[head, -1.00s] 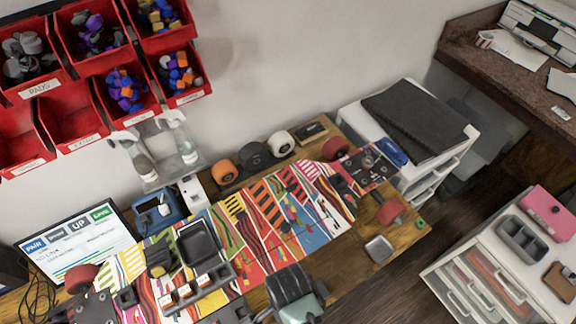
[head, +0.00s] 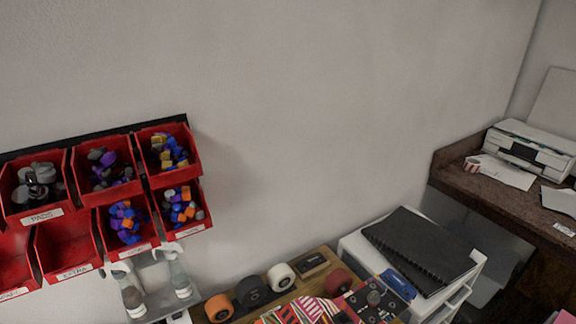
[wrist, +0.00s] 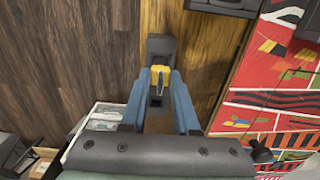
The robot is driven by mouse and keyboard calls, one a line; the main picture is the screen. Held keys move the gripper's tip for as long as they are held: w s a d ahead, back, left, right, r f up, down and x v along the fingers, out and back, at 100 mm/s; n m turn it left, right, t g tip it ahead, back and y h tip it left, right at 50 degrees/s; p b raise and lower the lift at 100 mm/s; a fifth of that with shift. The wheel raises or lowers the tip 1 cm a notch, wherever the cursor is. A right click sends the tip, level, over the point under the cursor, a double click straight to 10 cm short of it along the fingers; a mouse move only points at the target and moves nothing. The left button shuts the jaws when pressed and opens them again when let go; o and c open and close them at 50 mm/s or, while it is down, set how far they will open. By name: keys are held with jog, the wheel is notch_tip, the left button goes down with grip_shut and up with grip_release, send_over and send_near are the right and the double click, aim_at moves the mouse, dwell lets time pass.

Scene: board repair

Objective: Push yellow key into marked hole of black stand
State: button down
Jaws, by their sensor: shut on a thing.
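In the wrist view my gripper (wrist: 161,79) is shut on a small yellow key (wrist: 155,72), with one blue finger on each side of it. The black stand (wrist: 161,46) is a narrow dark block at the bench edge, directly beyond and beneath the key. The key overlaps the stand in this view. I cannot tell whether it touches the stand or sits in a hole, and no hole mark can be made out. The head view shows neither my gripper, the key nor the stand.
Dark wooden floor (wrist: 70,50) is at left. In the head view, red bins (head: 122,222) hang on the wall and a white drawer unit (head: 360,243) stands beside the bench.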

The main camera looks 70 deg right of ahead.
jog(key=shift+f, duration=1.7)
dwell(2.8)
jog(key=c, duration=0.6)
grip_release()
jog(key=shift+o, duration=0.4)
jog(key=shift+o, duration=1.1)
jog(key=shift+r, duration=0.2)
jog(key=shift+r+p, duration=0.3)
jog(key=shift+p, duration=0.15)
jog(key=shift+r+p, duration=1.1)
jog(key=shift+p, duration=0.2)
